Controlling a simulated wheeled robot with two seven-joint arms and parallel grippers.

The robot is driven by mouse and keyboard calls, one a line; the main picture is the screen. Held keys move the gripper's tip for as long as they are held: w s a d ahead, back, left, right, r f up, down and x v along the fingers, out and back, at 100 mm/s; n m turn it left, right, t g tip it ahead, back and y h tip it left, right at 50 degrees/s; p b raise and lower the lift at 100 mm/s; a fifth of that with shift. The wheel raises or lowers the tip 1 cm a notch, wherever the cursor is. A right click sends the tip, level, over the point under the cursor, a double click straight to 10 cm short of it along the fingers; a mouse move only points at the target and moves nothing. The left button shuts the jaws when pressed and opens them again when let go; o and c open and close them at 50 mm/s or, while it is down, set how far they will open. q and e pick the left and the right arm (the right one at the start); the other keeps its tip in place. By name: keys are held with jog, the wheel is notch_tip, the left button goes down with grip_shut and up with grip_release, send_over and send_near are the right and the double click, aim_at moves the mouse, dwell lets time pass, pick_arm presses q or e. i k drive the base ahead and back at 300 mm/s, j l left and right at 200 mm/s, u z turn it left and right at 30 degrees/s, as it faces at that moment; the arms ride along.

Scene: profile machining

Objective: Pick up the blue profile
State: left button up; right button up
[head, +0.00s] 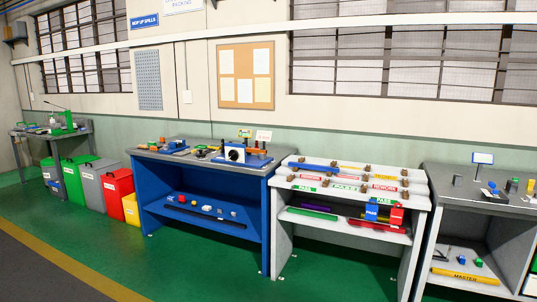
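A long blue bar (318,167), which looks like the blue profile, lies along the back left of the top of the white rack (424,204). Brown holders stand at its ends. A yellow bar (362,168) lies in line with it to the right. Neither of my grippers is in the head view, so their state does not show.
Left of the rack stands a blue workbench (205,226) with tools on top. A grey bench (458,198) stands to the right, with a yellow bar marked MASTER (465,275) on its lower shelf. The green floor (190,275) in front is clear.

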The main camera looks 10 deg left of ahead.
aim_at(334, 169)
jog(key=i+j, duration=0.3)
jog(key=i, duration=0.15)
jog(key=i+j, duration=0.25)
jog(key=i, duration=0.2)
jog(key=i+j, duration=0.3)
jog(key=i, duration=0.15)
jog(key=i+j+u, duration=0.1)
jog(key=i+j, duration=0.15)
jog(key=i, duration=0.2)
jog(key=i+j, duration=0.25)
jog(key=i, duration=0.2)
